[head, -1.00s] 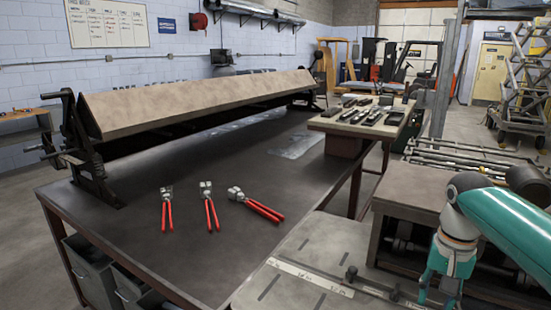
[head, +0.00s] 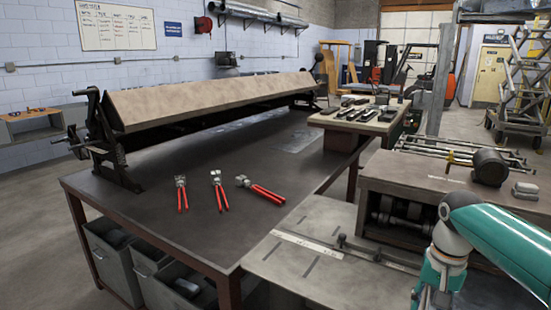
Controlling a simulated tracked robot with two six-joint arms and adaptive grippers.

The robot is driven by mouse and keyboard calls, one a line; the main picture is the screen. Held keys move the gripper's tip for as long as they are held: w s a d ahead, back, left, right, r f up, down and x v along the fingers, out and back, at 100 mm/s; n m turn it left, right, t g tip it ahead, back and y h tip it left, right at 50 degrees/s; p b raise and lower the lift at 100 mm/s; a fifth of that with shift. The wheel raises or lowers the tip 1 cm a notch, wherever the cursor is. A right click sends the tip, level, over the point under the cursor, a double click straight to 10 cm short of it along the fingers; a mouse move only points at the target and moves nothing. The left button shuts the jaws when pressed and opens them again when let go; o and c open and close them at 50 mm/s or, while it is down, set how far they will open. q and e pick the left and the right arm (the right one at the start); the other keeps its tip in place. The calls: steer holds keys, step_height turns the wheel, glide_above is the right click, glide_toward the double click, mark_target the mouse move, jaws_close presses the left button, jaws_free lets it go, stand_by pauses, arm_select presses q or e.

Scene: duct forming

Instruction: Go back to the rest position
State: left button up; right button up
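My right arm comes in from the right, teal with a grey joint. The top of my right gripper (head: 437,291) shows at the bottom right edge; its fingertips are cut off, so I cannot tell whether it is open or shut. It is near the front edge of the light metal plate (head: 330,272). My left gripper is out of view. Several red-handled hand tools lie apart on the dark workbench (head: 160,216): two plier-like ones (head: 182,196) (head: 219,192) and one lying slanted (head: 265,194). No gripper touches them.
A long bending brake (head: 210,97) stands along the back of the bench. A small table (head: 345,122) with dark tools is behind. A machine (head: 440,184) with a motor (head: 490,167) stands at right. Grey bins (head: 112,262) sit under the bench. Floor at left is clear.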

steer(key=s+a+f+n+y, duration=0.1)
steer(key=a+f, duration=0.3)
steer(key=f, duration=0.5)
steer(key=s+a+f+n+y, duration=0.1)
steer(key=a+f, duration=0.3)
steer(key=f, duration=0.5)
steer(key=s+a+f+n+y, duration=0.15)
steer(key=a+f, duration=0.25)
steer(key=f, duration=0.5)
steer(key=s+a+f, duration=0.3)
steer(key=s+f, duration=0.2)
steer(key=s, duration=0.3)
steer(key=s+a+f, duration=0.3)
steer(key=s+f, duration=0.3)
steer(key=s, duration=0.3)
steer(key=shift+s+t, duration=0.15)
steer(key=shift+t, duration=0.15)
steer(key=shift+d, duration=0.1)
